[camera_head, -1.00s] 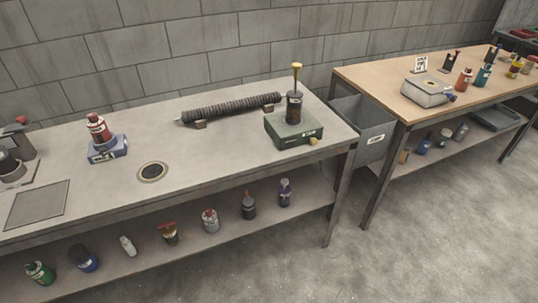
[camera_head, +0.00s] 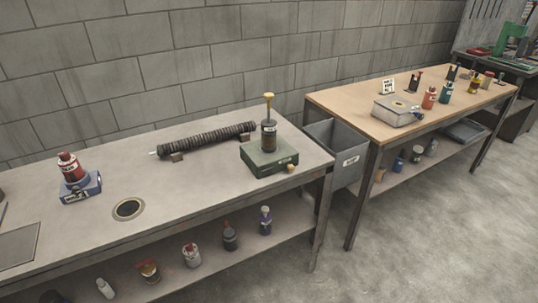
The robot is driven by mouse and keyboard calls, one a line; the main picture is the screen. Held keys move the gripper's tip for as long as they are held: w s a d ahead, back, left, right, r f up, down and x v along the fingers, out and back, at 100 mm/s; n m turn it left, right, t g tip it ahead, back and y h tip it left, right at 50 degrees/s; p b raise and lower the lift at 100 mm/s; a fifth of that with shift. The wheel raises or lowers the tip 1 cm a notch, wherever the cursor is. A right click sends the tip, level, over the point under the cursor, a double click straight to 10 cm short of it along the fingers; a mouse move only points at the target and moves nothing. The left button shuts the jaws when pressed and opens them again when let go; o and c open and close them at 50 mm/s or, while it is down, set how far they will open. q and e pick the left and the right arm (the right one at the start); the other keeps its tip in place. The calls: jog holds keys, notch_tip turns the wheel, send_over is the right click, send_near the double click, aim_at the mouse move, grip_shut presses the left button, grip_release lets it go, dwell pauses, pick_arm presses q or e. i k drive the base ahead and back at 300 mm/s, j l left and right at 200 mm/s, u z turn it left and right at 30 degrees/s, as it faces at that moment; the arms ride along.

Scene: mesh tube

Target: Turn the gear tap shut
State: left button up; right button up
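A green box (camera_head: 268,164) stands at the right end of the near grey workbench. A dark cylinder (camera_head: 269,136) with a pale label stands upright on it, topped by a yellow handle (camera_head: 268,98) on a thin stem. A small yellow knob (camera_head: 290,169) sits low on the box's front right side. I cannot tell which of these parts, if any, is the gear tap, nor whether it is open or shut. Neither of my grippers shows in the head view.
A dark ribbed tube (camera_head: 207,139) lies on supports left of the green box. A red bottle stands on a blue block (camera_head: 81,188) at left. A grey bin (camera_head: 347,161) fills the gap before the wooden table (camera_head: 340,97). The floor (camera_head: 440,230) in front is clear.

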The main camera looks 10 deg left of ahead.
aim_at(290, 168)
jog(key=u, duration=0.55)
jog(key=i+l+u, duration=0.1)
jog(key=l+u, duration=1.4)
jog(key=k+l, duration=0.05)
